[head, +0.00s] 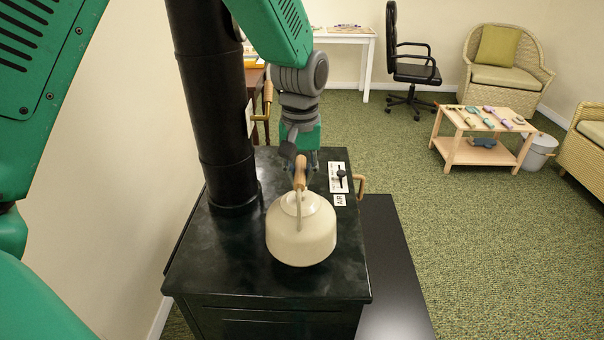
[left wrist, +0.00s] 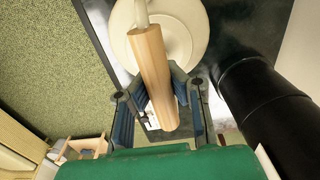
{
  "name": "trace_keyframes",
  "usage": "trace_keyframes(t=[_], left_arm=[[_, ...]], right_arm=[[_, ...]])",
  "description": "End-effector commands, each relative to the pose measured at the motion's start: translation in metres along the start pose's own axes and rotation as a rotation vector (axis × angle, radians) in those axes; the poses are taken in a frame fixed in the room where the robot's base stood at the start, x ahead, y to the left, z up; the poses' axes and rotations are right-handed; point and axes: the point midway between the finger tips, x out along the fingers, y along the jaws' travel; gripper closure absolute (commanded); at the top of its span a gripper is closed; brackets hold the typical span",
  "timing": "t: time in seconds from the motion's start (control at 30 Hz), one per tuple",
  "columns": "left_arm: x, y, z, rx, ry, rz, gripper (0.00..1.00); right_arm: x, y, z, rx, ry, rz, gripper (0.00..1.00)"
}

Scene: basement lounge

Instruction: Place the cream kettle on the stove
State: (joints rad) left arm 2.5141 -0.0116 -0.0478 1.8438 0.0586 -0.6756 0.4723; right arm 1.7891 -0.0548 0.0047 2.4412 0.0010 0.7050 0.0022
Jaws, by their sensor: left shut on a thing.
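The cream kettle (head: 302,236) is upright over the black stove (head: 215,262), near the middle of its top. I cannot tell for sure whether its base touches the stove top. My left gripper (head: 301,168) comes down from above and behind, shut on the kettle's wooden handle (head: 301,173). In the left wrist view the fingers (left wrist: 158,95) are on either side of the wooden handle (left wrist: 154,75), with the cream kettle (left wrist: 180,28) beyond. The handle hides part of the grip. My right gripper is not in view.
A black stovepipe (head: 212,110) rises from the stove's left rear, close to my left arm. An air lever plate (head: 338,179) is at the right rear of the top. A dark floor plate (head: 385,270) lies right of the stove. A low wooden table (head: 487,121) stands farther right on carpet.

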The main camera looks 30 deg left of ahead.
Motion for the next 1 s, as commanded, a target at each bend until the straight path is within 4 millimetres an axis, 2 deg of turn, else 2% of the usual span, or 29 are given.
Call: trace_keyframes(t=[0.27, 0.5, 0.93, 0.97, 1.0], left_arm=[[0.019, -0.002, -0.003, -0.001, 0.001, 0.005, 1.0], [0.047, 0.0, -0.002, -0.001, 0.001, 0.003, 1.0], [0.051, 0.0, -0.002, 0.0, 0.003, 0.004, 1.0], [0.051, -0.001, -0.001, 0.0, 0.0, 0.003, 0.83], [0.052, -0.001, -0.001, 0.0, 0.0, 0.003, 0.73]], right_arm=[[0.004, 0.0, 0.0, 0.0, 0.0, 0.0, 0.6], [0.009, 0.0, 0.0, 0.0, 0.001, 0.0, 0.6], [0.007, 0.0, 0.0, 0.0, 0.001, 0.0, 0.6], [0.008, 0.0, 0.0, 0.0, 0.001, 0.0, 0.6], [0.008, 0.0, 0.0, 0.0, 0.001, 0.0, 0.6]])
